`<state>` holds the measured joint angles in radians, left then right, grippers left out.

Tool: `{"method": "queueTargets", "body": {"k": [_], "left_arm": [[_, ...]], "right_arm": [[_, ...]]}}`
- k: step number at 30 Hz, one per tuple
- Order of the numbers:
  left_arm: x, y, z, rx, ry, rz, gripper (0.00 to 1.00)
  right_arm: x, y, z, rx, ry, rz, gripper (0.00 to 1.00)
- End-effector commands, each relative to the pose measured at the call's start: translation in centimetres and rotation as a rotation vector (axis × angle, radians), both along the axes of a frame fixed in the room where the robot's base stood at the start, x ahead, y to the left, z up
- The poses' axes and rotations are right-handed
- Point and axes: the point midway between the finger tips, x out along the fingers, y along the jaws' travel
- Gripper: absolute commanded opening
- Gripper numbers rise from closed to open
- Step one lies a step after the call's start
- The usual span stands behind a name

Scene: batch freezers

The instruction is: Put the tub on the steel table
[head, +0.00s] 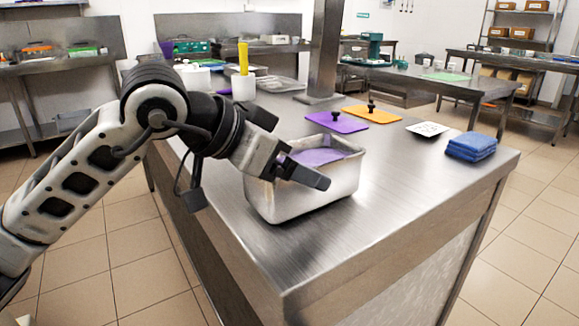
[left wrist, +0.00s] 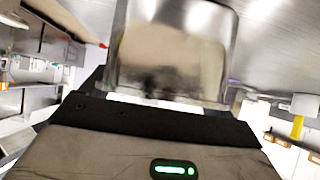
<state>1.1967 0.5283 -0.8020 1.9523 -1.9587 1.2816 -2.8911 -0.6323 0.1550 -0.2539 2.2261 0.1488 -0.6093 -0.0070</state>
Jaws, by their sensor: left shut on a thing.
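The tub (head: 318,196) is a rectangular steel container with purple contents (head: 318,157). In the head view it is at the near end of the steel table (head: 400,205), upright. I cannot tell whether its base touches the top. My left gripper (head: 296,152) is shut on the tub at its near left side, with one finger over the rim. In the left wrist view the tub's steel wall (left wrist: 172,50) fills the space in front of the gripper. My right gripper is not in view.
A white container with a yellow handle (head: 243,80) stands behind. The table's front right area is clear. A steel post (head: 323,50) rises behind.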

Motion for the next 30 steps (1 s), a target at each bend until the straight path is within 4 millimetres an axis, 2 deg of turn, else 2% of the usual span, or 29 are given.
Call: {"method": "queueTargets", "body": {"k": [10,17,18,19,25,30], "left_arm": [[0.0,0.0,-0.3,-0.005,-0.008,0.001,0.38],[0.0,0.0,-0.6,-0.005,-0.007,0.0,0.38],[0.0,0.0,-0.8,-0.001,-0.002,0.001,0.95],[0.0,0.0,-0.8,-0.001,-0.002,0.001,1.0],[0.0,0.0,-0.7,-0.001,-0.002,0.001,1.0],[-0.3,0.5,0.0,-0.001,-0.005,0.003,1.0]], "right_arm": [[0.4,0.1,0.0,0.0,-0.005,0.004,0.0],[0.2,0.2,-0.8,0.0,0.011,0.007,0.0],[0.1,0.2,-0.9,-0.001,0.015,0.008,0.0],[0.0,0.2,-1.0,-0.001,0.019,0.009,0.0],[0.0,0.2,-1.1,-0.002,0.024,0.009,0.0],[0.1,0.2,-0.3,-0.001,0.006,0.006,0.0]]}}
